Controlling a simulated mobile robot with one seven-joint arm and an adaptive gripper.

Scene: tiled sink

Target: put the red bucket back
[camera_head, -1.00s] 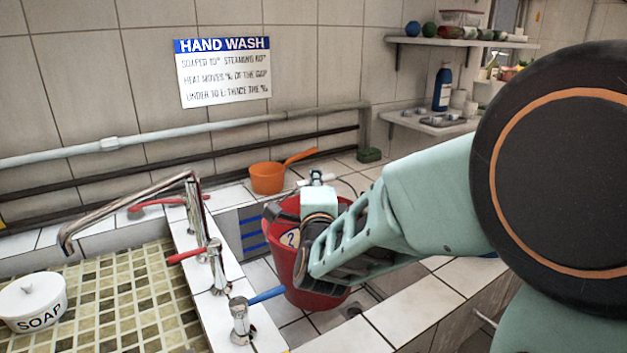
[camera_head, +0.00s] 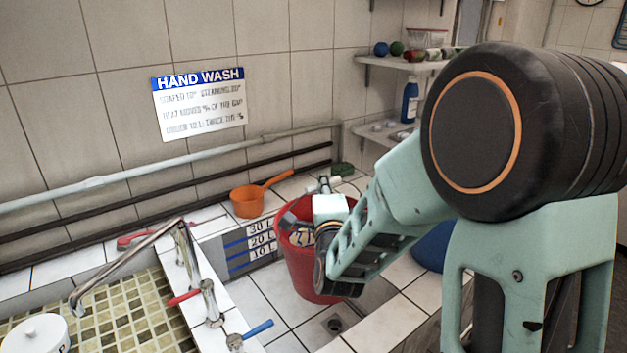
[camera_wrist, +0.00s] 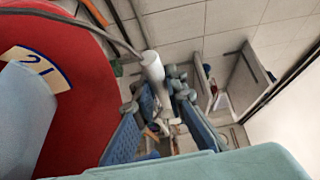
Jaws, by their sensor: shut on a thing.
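The red bucket (camera_head: 300,268) is upright in the tiled basin in the head view, beside the painted level marks. Whether its base touches the basin floor is unclear. In the wrist view its red wall (camera_wrist: 85,95) fills the left side, with part of a number label. My gripper (camera_wrist: 160,90) is shut on the white grip (camera_wrist: 151,66) of the bucket's handle. In the head view my gripper (camera_head: 324,185) is at the bucket's rim, mostly hidden by my wrist, which also covers the bucket's right side.
An orange pan (camera_head: 247,202) rests on the back ledge. Faucets with a red lever (camera_head: 184,297) and a blue lever (camera_head: 257,329) line the divider at left. A blue round object (camera_head: 432,248) is right of the basin, partly behind my arm. Shelves (camera_head: 400,63) hang at the back right.

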